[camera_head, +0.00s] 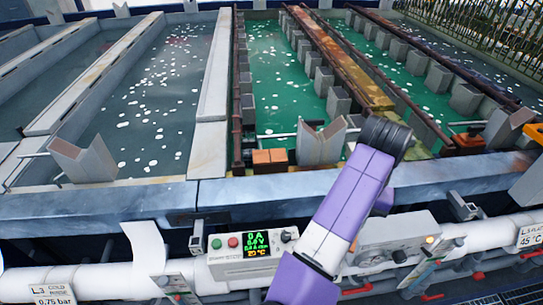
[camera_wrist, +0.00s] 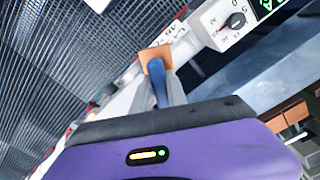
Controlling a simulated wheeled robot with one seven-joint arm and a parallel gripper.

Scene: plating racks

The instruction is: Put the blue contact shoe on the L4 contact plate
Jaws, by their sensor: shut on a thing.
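My gripper (camera_wrist: 165,80) is shut on the blue contact shoe (camera_wrist: 157,84) in the wrist view. The shoe shows as a blue strip along the grey finger, with a flat copper-coloured piece at its far end. The head view shows my purple arm, but not the gripper or shoe. Copper-brown blocks (camera_head: 270,161) sit on the tank's near edge, left of my arm, and seem to be the L4 contact plate. Similar blocks (camera_wrist: 289,118) show at the wrist view's right edge. The held shoe is apart from them.
A control box with a green-lit display (camera_head: 257,243) stands below the tank rim (camera_head: 250,195); its knob (camera_wrist: 235,21) shows in the wrist view. White pipes (camera_head: 110,282) run along the front. Grey V-shaped supports (camera_head: 321,139) stand beside the blocks. Green liquid fills the middle tanks.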

